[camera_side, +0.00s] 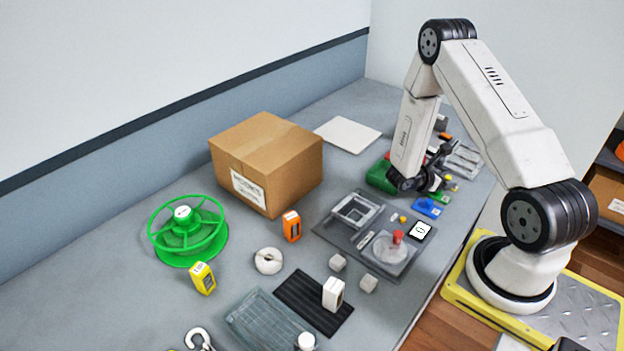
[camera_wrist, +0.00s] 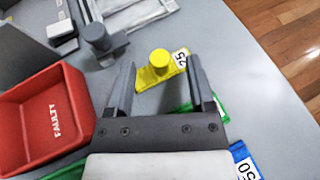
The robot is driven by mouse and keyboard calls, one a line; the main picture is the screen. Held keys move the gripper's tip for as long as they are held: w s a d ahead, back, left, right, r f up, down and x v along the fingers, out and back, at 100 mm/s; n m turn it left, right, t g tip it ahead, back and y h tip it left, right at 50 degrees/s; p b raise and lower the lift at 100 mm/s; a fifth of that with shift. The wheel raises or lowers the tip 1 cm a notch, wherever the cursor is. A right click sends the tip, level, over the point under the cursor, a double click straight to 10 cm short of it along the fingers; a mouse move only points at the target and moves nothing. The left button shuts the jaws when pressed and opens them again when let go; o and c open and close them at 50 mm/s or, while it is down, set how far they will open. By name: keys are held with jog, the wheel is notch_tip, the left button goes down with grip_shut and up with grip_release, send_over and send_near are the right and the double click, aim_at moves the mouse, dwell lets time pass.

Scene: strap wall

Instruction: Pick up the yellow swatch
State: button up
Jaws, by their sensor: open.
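The yellow swatch (camera_wrist: 152,77) is a flat yellow piece with a round knob on top and a white label reading 25. It lies on the grey table in the wrist view. My gripper (camera_wrist: 161,59) is open, with one finger on each side of the swatch in that picture. I cannot tell whether the fingers are level with the knob or above it. In the side view the yellow swatch (camera_side: 451,184) is small, close to my gripper. Nothing is held.
A red bin marked FAULTY (camera_wrist: 75,106) is left of my gripper. A grey knobbed piece (camera_wrist: 99,38) stands close to the left finger. Green (camera_wrist: 222,106) and blue (camera_wrist: 246,160) swatches lie nearby, partly hidden. The table edge and wooden floor are at right. A cardboard box (camera_side: 290,168) stands farther off.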

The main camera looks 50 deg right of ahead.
jog(key=shift+s+d+f, duration=0.3)
jog(key=shift+d, duration=0.3)
jog(key=shift+f, duration=0.1)
grip_shut()
